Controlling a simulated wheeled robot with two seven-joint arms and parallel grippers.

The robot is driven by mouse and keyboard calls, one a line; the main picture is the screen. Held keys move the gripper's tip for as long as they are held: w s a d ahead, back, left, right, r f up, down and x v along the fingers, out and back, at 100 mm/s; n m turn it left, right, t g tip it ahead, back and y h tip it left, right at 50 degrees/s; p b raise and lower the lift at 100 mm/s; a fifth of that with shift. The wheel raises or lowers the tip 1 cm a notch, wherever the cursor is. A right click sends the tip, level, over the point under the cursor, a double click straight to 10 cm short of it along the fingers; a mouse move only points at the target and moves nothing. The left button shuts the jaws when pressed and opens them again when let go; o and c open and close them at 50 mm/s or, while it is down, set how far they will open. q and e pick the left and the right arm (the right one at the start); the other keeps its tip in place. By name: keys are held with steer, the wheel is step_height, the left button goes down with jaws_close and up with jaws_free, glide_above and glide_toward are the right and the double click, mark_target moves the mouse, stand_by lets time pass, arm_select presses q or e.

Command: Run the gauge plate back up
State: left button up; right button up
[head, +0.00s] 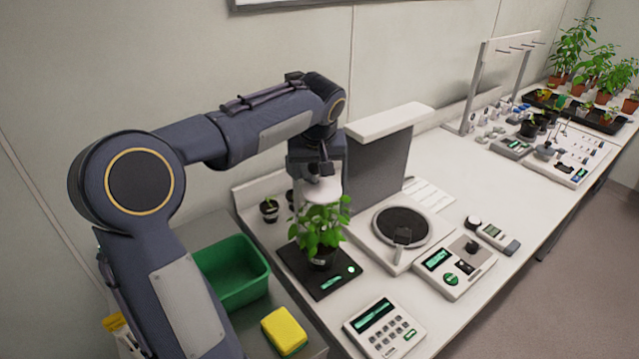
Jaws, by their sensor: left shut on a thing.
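A white round plate, which I take to be the gauge plate (322,190), is at the top of a leafy green potted plant (320,229). I cannot tell whether it touches the leaves. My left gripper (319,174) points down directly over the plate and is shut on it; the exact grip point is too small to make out. The plant's pot stands on a black pad with a small green display (318,276). A dark upright panel with a white top (380,160) stands just behind and right of the gripper. My right gripper is not in view.
Small pots (269,210) stand behind the plant. A green bin (233,272) and a yellow sponge (284,331) are at lower left. A round dark platform (402,226), a keypad device (384,327) and a meter box (455,268) stand right. The bench beyond them is partly clear.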

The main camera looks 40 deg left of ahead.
mark_target(316, 168)
arm_select(q)
steer(key=shift+r, duration=0.15)
steer(key=shift+r+p, duration=2.85)
steer(key=shift+r, duration=0.6)
steer(key=o, duration=1)
steer(key=shift+f, duration=0.1)
steer(key=shift+p+v, duration=0.4)
steer(key=shift+v, duration=3.65)
